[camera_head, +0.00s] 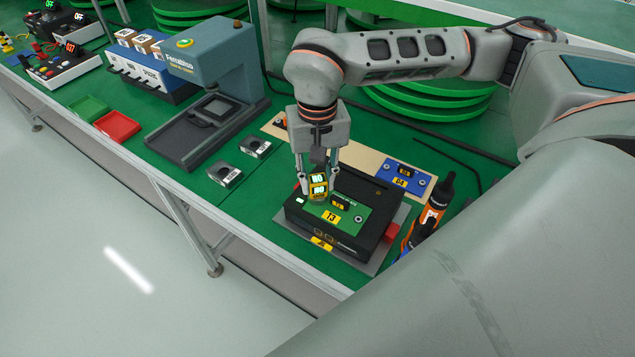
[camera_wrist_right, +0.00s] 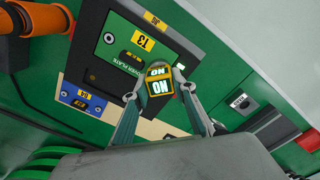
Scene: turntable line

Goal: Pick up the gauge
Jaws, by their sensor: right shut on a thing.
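The gauge (camera_head: 318,187) is a small block with a yellow frame and lit "NO" faces. It also shows in the right wrist view (camera_wrist_right: 159,86), between the two fingertips. I cannot tell whether the gauge touches the box. My right gripper's fingers also show in the right wrist view (camera_wrist_right: 158,92). My left gripper is not in view.
A blue plate (camera_head: 424,181) lies behind the box on a tan board. An orange and black tool (camera_head: 432,212) stands right of it. Two small grey blocks (camera_head: 224,173) lie left. A blue-grey press (camera_head: 225,70), red tray (camera_head: 117,126) and green tray (camera_head: 87,108) stand farther left.

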